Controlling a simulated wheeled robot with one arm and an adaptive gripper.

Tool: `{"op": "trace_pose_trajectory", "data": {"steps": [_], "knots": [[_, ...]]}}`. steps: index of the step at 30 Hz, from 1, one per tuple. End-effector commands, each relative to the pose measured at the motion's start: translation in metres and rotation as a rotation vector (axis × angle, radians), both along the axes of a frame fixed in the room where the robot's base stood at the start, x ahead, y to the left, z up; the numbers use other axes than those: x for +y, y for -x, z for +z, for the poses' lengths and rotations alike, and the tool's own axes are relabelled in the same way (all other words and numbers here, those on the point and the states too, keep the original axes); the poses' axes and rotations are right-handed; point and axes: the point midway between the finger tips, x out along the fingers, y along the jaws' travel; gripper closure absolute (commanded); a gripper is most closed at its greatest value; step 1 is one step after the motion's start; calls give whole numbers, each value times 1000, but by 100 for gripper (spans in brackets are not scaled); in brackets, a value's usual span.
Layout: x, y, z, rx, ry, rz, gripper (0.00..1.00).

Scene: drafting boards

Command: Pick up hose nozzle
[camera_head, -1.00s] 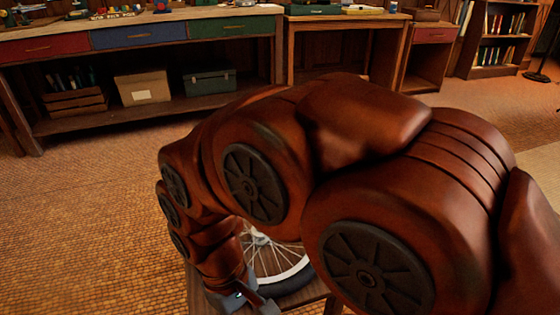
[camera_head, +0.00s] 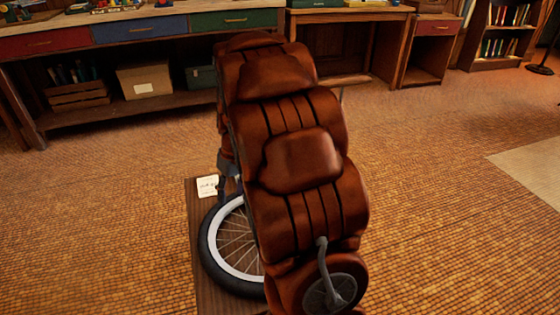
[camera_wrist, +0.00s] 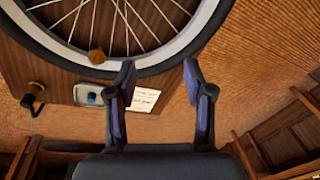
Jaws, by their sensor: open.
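No object can be named the hose nozzle with certainty. In the wrist view, a small dark piece with a copper-coloured top (camera_wrist: 34,97) lies at the left of the dark wooden board (camera_wrist: 60,125). A small brass-coloured knob-like piece (camera_wrist: 96,57) is by the wheel's tyre. My gripper (camera_wrist: 160,82) is open, with nothing between its fingers. Its fingers are to the right of both pieces, over the side of the board near a white note. In the head view, my arm hides most of the board, and only part of the gripper shows beside the note.
A spoked wheel with a white rim (camera_head: 213,246) lies on the board. A small metal tin with a blue item (camera_wrist: 88,95) and the white note (camera_wrist: 146,98) lie near it. A workbench with drawers (camera_head: 140,30) stands behind. Open floor (camera_head: 440,220) lies to the right.

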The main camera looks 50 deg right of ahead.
Motion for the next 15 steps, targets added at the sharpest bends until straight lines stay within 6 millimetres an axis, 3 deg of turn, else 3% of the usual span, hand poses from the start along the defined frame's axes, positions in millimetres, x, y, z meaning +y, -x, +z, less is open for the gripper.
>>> {"op": "trace_pose_trajectory", "data": {"steps": [6,15], "knots": [[-82,-38,-6,-91,31,-24,48],[-198,-65,-21,-209,96,-44,48]]}}
